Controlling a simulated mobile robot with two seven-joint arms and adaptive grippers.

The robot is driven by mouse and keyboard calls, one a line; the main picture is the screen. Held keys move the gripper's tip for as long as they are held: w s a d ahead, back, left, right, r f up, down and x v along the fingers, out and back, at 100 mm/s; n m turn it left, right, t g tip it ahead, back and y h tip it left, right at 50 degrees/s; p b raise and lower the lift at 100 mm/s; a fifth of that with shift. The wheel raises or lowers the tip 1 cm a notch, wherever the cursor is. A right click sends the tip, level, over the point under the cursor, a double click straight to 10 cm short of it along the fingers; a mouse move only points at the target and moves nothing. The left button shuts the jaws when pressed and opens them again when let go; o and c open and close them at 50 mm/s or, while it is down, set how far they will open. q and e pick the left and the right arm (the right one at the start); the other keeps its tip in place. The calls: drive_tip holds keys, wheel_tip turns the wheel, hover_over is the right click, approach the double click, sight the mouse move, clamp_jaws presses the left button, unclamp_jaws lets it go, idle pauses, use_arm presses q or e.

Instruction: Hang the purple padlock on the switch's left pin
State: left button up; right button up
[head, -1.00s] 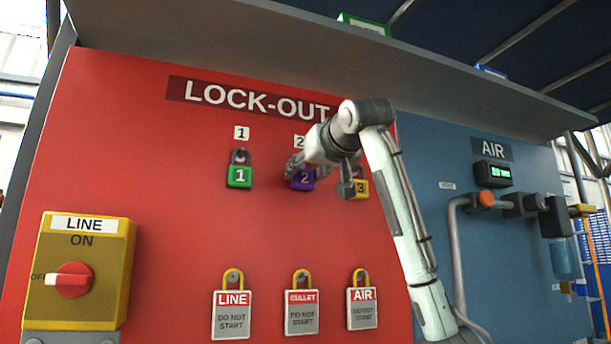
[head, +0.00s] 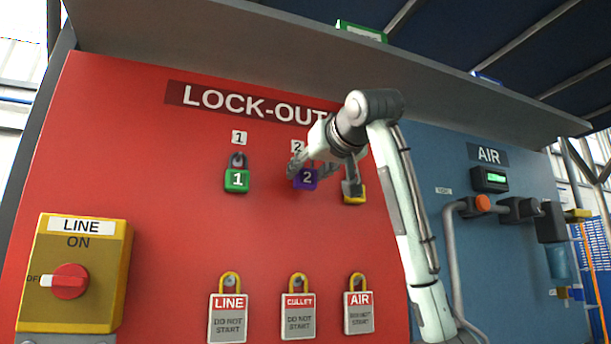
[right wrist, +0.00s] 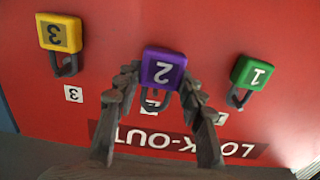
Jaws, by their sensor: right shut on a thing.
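The purple padlock (head: 306,179), marked 2, is at the lock-out board, below its number label. My right gripper (head: 310,168) is shut on it. My left gripper is not in view.
A green padlock (head: 237,179) hangs left of the purple one; a yellow padlock (head: 354,196) hangs right, partly behind my gripper. A grey canopy (head: 300,55) juts out above.

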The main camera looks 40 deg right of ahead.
sight(307, 173)
drive_tip(key=shift+b+v, duration=0.55)
drive_tip(key=shift+v, duration=1.5)
drive_tip(key=shift+f, duration=0.15)
